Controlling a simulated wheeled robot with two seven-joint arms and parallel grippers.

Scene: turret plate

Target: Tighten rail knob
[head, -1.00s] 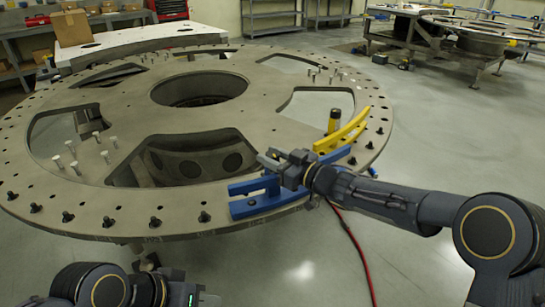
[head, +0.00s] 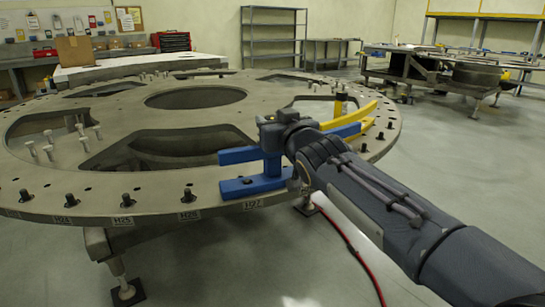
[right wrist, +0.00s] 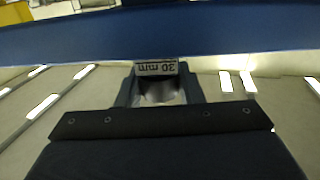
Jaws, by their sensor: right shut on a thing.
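The blue rail fixture (head: 240,187) sits on the near right rim of the round turret plate (head: 140,213), with an upper and a lower blue bar. My right gripper (head: 272,122) is at the upper bar of this fixture. In the right wrist view the blue bar (right wrist: 60,38) crosses the top. My right gripper (right wrist: 160,88) is shut there around a small greyish part below a "30 mm" label (right wrist: 156,68). That part looks like the rail knob (right wrist: 160,93); most of it is hidden. My left gripper is not in view.
A yellow fixture (head: 371,109) stands on the rim just behind the blue one. Several dark bolts (head: 189,195) line the rim, and pale bolts (head: 48,152) stand on the left. A red cable (head: 355,252) runs over the floor at right. The right floor is open.

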